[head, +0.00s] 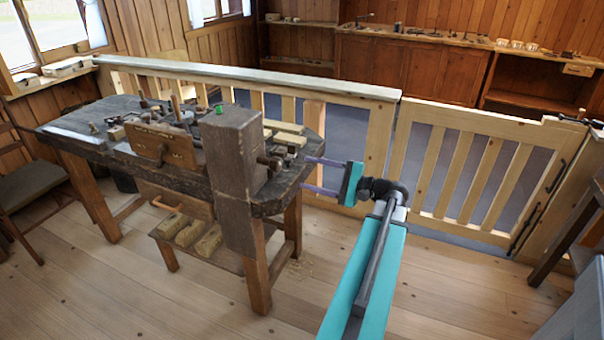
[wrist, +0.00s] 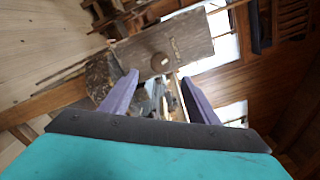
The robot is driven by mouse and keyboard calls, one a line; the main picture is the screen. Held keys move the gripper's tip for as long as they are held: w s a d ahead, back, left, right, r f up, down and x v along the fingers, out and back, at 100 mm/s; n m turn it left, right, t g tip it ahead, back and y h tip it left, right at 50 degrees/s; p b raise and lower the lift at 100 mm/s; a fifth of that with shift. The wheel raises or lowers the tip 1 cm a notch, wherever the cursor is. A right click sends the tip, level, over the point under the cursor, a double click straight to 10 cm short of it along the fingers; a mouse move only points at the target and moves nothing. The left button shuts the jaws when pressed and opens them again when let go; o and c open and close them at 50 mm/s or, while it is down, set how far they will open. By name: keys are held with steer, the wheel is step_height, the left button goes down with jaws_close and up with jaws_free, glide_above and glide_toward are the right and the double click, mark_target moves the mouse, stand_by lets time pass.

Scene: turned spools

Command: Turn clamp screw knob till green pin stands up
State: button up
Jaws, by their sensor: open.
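The dark wooden clamp block (head: 232,150) stands at the right end of the workbench. A round brown knob (head: 274,162) sticks out of its right side. In the wrist view the knob (wrist: 160,62) shows against the block (wrist: 195,38), beyond and between my fingertips. A small green pin (head: 218,108) shows at the top of the block; it is too small to tell whether it stands up. My gripper (head: 305,173) is open and empty, to the right of the knob and apart from it. Its two purple fingers (wrist: 158,78) point toward the knob.
The workbench (head: 85,150) carries tools and wood pieces left of the block. Pale wood blocks (head: 190,230) lie on its lower shelf. A slatted railing (head: 350,130) and gate (head: 470,175) run behind. The floor (head: 450,295) right of my arm is clear.

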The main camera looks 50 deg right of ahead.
steer(key=shift+s+d, duration=0.15)
steer(key=shift+s, duration=0.45)
stand_by(0.9)
